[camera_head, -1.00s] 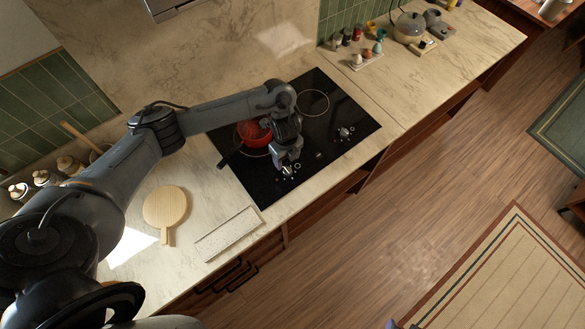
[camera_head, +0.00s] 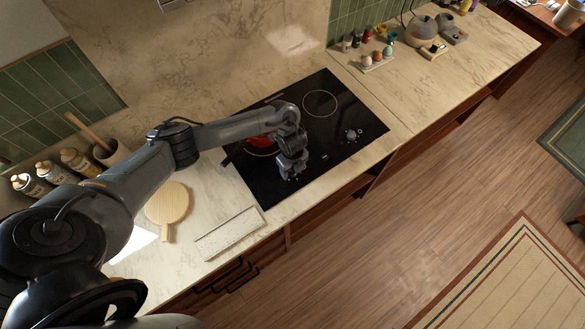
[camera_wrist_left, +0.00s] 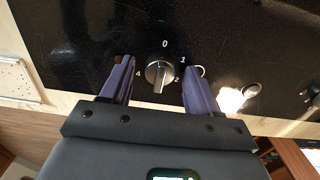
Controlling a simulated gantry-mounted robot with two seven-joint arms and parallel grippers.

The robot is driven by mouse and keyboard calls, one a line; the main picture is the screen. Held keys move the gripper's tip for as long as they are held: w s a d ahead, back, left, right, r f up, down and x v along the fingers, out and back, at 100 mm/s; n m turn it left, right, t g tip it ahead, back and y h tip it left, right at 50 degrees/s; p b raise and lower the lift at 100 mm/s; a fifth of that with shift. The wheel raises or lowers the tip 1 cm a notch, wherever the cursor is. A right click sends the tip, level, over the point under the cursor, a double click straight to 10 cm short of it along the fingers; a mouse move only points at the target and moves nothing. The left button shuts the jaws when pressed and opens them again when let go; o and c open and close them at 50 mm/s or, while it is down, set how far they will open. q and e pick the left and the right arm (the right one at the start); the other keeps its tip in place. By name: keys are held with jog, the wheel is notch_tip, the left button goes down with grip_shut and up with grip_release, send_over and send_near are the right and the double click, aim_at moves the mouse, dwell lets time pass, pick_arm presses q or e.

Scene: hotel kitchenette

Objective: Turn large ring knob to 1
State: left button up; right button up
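The black cooktop (camera_head: 322,147) is set into the marble counter. In the left wrist view a round metallic knob (camera_wrist_left: 158,74) sits on its black surface, with white 0, 1, 2 and 4 around it. Its raised grip bar points down, away from the 0; a 3 cannot be seen. My left gripper (camera_wrist_left: 158,66) is open, one purple finger on each side of the knob, with visible gaps. In the head view my left gripper (camera_head: 290,175) is over the cooktop's front left part and mostly hides the knob there. My right gripper is not in view.
A red pan (camera_head: 262,142) is on the cooktop behind my left arm, partly hidden. A wooden board (camera_head: 167,203) and a pale speckled slab (camera_head: 230,233) lie on the counter to the left. An egg holder (camera_head: 377,62) stands beyond the cooktop.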

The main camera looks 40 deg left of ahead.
pick_arm(q)
jog(key=c, duration=0.9)
jog(key=shift+c, duration=0.2)
jog(key=m+b, duration=0.3)
jog(key=m, duration=0.2)
jog(key=shift+f+m, duration=0.1)
jog(key=shift+m, duration=0.3)
jog(key=m+b, duration=0.2)
jog(key=m, duration=0.2)
jog(key=shift+b, duration=0.35)
jog(key=shift+m+b, duration=0.55)
jog(key=shift+m, duration=0.35)
jog(key=o, duration=1)
